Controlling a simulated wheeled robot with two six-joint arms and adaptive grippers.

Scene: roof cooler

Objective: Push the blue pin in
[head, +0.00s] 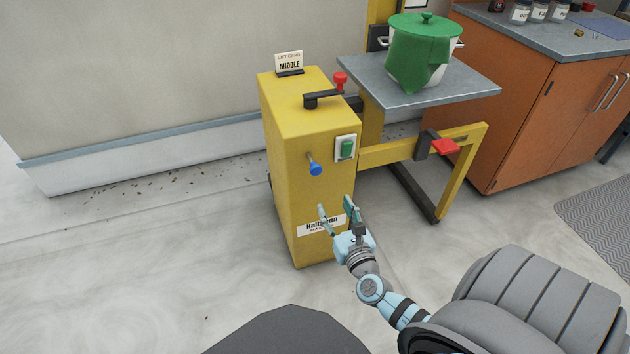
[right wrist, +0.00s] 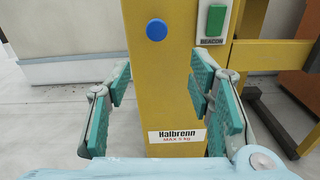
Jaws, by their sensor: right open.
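The blue pin (head: 315,169) sticks out of the front face of the yellow lift box (head: 285,205), on a short metal shaft. In the right wrist view its round blue head (right wrist: 157,30) shows above and between the fingers. My right gripper (head: 336,210) is open and empty, in front of the box and below the pin; its fingers (right wrist: 162,92) frame the box's front, with the Halbrenn label (right wrist: 176,136) lower between them. It does not appear to touch the pin. My left gripper is not in either view.
A green beacon switch (head: 347,149) sits right of the pin. The grey platform (head: 465,90) carries a pot with a green cloth (head: 420,50). A red pad (head: 444,146) is on the yellow frame.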

